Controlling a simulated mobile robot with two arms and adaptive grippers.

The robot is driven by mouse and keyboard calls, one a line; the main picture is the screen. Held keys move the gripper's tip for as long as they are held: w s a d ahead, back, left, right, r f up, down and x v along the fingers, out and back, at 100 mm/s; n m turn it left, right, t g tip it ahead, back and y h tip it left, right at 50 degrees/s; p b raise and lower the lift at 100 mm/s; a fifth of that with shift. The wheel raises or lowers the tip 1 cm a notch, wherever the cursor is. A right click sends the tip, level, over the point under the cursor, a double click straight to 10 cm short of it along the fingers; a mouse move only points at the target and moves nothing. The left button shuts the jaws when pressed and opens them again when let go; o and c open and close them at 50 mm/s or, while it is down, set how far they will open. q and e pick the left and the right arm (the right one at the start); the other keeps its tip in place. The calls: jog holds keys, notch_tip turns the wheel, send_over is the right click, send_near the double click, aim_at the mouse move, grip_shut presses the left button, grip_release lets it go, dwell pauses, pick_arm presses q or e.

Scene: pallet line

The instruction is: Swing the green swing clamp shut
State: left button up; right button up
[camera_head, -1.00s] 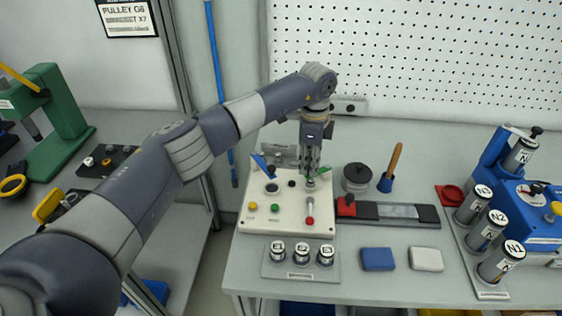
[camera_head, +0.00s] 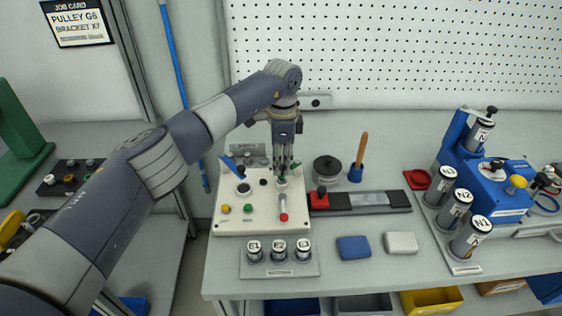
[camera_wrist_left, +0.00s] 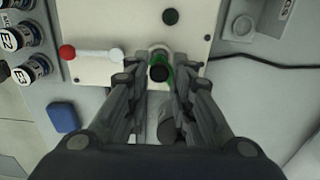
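The green swing clamp (camera_head: 297,168) is at the right rear of the cream panel (camera_head: 235,226), mostly hidden by my left gripper in the head view. In the left wrist view, the green clamp (camera_wrist_left: 168,79), with a round black top, is between the fingers of my left gripper (camera_wrist_left: 159,76). The fingers stand apart on either side of it. I cannot tell whether they touch it. In the head view, my left gripper (camera_head: 283,176) points straight down over the panel. My right gripper is not in view.
A white lever with a red ball (camera_head: 284,217) is in front of the gripper. A blue part (camera_head: 229,163) stands at the panel's left rear. Labelled canisters (camera_head: 279,250) stand in front. A black pot (camera_head: 327,168) and a red-ended fixture (camera_head: 319,199) are to the right.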

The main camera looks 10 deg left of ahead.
pick_arm(q)
jog(key=shift+o, duration=0.5)
jog(key=shift+r, duration=0.15)
notch_tip(320, 180, up, 12)
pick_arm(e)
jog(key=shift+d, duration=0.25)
pick_arm(q)
jog(key=shift+f, duration=0.25)
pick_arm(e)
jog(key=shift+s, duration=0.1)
